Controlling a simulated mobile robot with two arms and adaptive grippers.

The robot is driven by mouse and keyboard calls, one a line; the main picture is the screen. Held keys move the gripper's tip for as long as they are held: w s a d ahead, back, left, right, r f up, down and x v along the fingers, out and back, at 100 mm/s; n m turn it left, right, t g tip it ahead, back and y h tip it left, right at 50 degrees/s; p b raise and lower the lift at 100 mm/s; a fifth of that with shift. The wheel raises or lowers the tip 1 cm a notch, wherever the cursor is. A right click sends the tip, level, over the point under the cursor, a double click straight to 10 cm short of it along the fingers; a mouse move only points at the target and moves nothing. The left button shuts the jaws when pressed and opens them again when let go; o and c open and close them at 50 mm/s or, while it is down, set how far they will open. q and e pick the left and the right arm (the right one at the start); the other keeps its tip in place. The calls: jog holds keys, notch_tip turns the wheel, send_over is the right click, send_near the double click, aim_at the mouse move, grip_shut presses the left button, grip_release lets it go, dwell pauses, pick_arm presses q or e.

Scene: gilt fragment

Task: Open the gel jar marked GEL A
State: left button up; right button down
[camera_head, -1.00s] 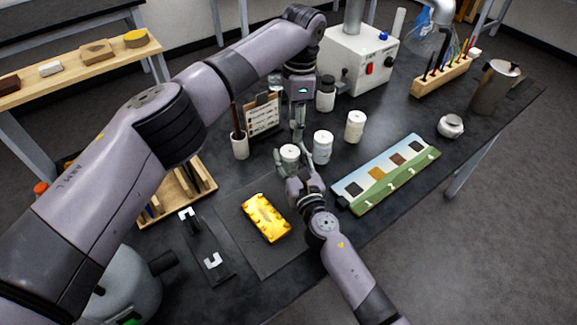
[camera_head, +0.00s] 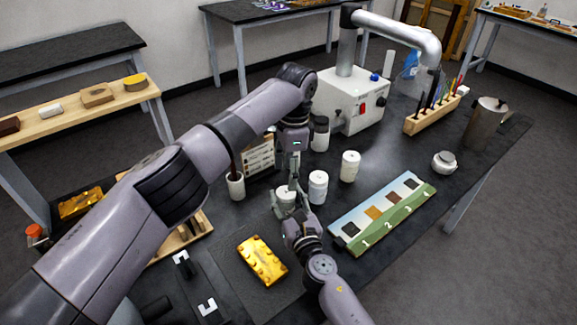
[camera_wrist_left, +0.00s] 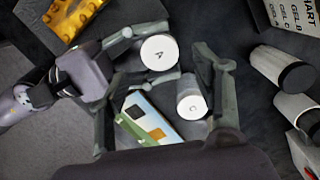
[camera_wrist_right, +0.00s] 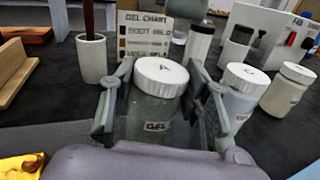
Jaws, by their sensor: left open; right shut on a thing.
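The GEL A jar (camera_wrist_right: 152,118) is a squat glass jar with a white ribbed lid (camera_wrist_right: 162,75) marked A. It stands upright, with the lid on. My right gripper (camera_head: 289,212) is shut around the jar body, one finger on each side, as the right wrist view shows. My left gripper (camera_head: 294,182) is open and points down just above the lid. The head view hides part of the jar behind the grippers.
Two other white-lidded jars (camera_head: 318,187) (camera_head: 350,166) stand close to the right. A gel chart (camera_head: 258,154) and a white cup (camera_head: 235,187) stand behind left. A yellow block (camera_head: 262,260) lies in front, and a numbered swatch board (camera_head: 383,212) lies to the right.

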aim_at(286, 192)
pick_arm(q)
jog(key=f, duration=0.6)
jog(key=shift+s+a, duration=0.15)
jog(key=shift+a, duration=0.1)
jog(key=shift+r, duration=0.1)
jog(key=c, duration=1.2)
jog(key=o, duration=1.2)
jog(key=r, duration=0.7)
jog(key=shift+w+d+r, duration=0.2)
jog(key=shift+d+r, duration=0.15)
jog(key=shift+s+a+f, duration=0.1)
jog(key=shift+a+f, duration=0.1)
jog(key=shift+f, duration=1.75)
jog(key=shift+s+a+f, duration=0.1)
jog(key=shift+a+f, duration=0.05)
jog(key=shift+f, duration=1.8)
